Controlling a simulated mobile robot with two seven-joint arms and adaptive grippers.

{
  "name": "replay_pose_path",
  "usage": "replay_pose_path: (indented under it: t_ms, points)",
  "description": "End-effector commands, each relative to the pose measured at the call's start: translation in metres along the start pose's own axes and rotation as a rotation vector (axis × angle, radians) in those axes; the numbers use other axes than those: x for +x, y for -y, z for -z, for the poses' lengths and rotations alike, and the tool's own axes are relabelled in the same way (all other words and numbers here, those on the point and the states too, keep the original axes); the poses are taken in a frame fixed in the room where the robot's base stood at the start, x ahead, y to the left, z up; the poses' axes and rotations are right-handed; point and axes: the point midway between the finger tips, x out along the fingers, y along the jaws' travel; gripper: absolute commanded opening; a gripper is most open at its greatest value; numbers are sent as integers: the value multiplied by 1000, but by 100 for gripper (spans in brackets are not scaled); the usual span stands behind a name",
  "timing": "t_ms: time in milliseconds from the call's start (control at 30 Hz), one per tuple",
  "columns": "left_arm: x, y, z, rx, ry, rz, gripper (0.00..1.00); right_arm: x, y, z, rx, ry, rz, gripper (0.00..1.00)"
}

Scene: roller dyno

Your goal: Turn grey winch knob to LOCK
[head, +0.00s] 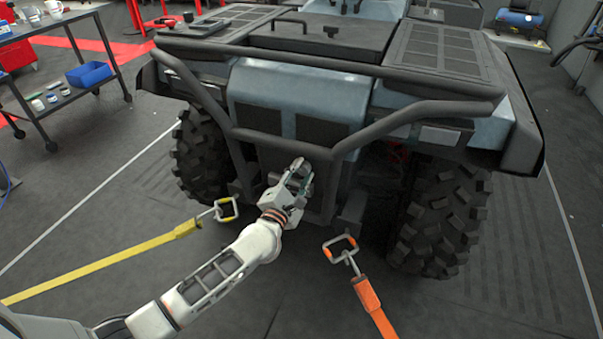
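My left gripper (301,171) reaches in from the lower left to the front middle of the vehicle (262,95), just under the dark tubular bumper (383,129). Its fingers are at the winch area, between the two front wheels. The grey winch knob cannot be made out; the gripper covers much of that spot. Whether the fingers are open or closed on something is too small to tell. My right gripper is out of view.
A yellow strap (110,262) with a hook lies at the left front. An orange strap (370,303) with a hook lies at the right front. Knobbly tyres (443,220) flank the winch area. A cart (65,95) with a blue bin (89,75) stands at the upper left.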

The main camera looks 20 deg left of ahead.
Motion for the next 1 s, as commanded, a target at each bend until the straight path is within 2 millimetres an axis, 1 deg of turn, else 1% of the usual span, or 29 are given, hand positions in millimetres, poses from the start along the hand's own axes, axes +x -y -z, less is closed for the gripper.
replay_pose_path:
  t_ms: [33,67,267,467,667,1000]
  points:
    - [0,0,0,0,0,0,13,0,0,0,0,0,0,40]
    - [0,0,0,0,0,0,6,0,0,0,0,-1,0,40]
    - [0,0,0,3,0,0,6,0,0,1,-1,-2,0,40]
    - [0,-2,-1,42,1,-2,6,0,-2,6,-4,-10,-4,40]
    - [1,-5,-3,155,1,-4,6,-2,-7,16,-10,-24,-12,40]
    - [1,-5,-3,461,0,-5,6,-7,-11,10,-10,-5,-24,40]
